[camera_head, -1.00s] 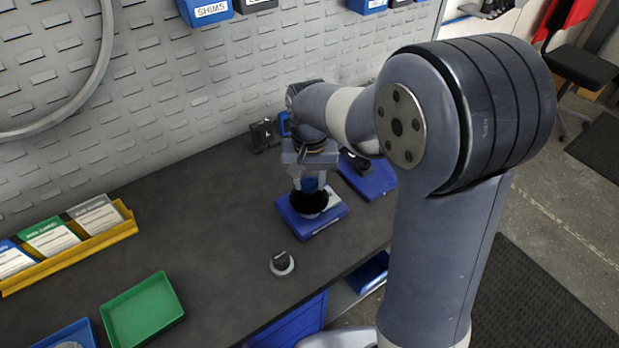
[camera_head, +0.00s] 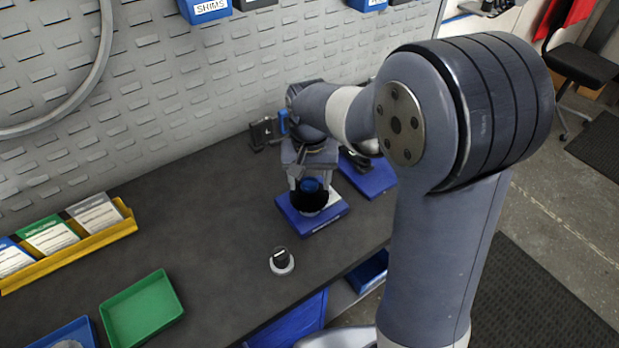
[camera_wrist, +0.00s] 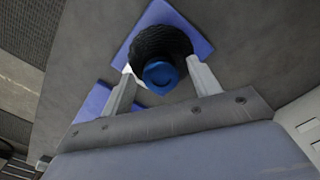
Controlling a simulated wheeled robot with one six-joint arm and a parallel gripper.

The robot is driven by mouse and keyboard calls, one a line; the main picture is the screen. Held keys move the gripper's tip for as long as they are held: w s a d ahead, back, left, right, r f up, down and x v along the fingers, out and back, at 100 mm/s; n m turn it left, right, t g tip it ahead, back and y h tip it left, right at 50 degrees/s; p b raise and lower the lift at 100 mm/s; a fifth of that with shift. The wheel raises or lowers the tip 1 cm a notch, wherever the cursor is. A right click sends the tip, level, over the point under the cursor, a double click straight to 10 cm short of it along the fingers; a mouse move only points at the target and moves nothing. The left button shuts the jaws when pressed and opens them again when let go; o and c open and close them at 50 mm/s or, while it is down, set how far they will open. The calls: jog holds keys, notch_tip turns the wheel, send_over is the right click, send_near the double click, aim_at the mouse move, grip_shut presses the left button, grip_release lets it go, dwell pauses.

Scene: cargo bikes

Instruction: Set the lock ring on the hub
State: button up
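A black ribbed round part (camera_wrist: 160,42), which looks like the lock ring, sits at the blue stand (camera_wrist: 195,22) in the wrist view. A blue round cap or core (camera_wrist: 161,75) shows in its middle, nearer the camera. In the head view the black part (camera_head: 310,202) stands over the blue stand (camera_head: 325,217), with the blue core (camera_head: 311,185) above it. My gripper (camera_wrist: 162,68) points down with a fingertip at each side of the black part. I cannot tell whether the fingers press on it. The hub beneath is mostly hidden, so the seating is unclear.
A small pale disc with a black top (camera_head: 282,261) stands on the dark bench in front. A second blue stand (camera_head: 370,178) is close on the right. A green tray (camera_head: 142,310) and a yellow card rack (camera_head: 75,246) are at left. The bench between is clear.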

notch_tip(320, 180, up, 11)
jog(key=shift+f, duration=0.1)
dwell(0.6)
jog(key=shift+f, duration=0.1)
notch_tip(320, 180, down, 11)
jog(key=shift+r, duration=0.4)
dwell(0.5)
